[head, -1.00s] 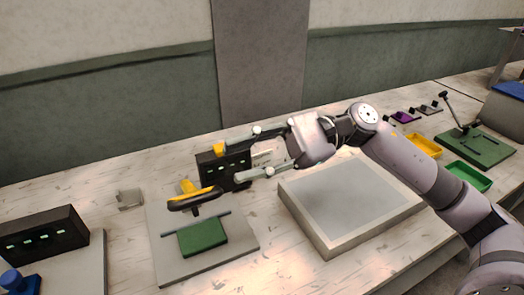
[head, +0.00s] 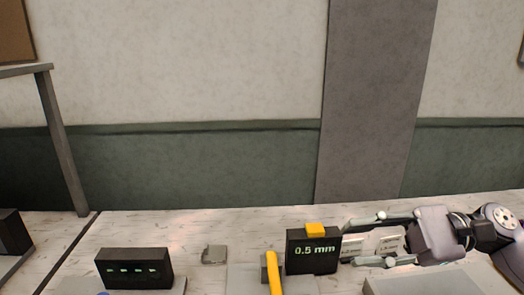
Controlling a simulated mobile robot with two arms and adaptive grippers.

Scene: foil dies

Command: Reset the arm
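My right gripper (head: 353,242) is at the right of the head view, with its fingers pointing left. The two fingers are spread apart, one above the other, and I see nothing held between them. Pale plates with "mm" markings (head: 390,245) show behind the fingers. The fingertips are just right of a black box (head: 312,256) whose display reads 0.5 mm; whether they touch it I cannot tell. A yellow block (head: 316,229) is on top of that box. My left gripper is not in view.
A yellow bar (head: 274,275) stands up at the bottom edge, left of the display box. A small grey block (head: 214,255) and a black box with green dashes (head: 134,268) are further left. The wall (head: 210,165) is behind the table.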

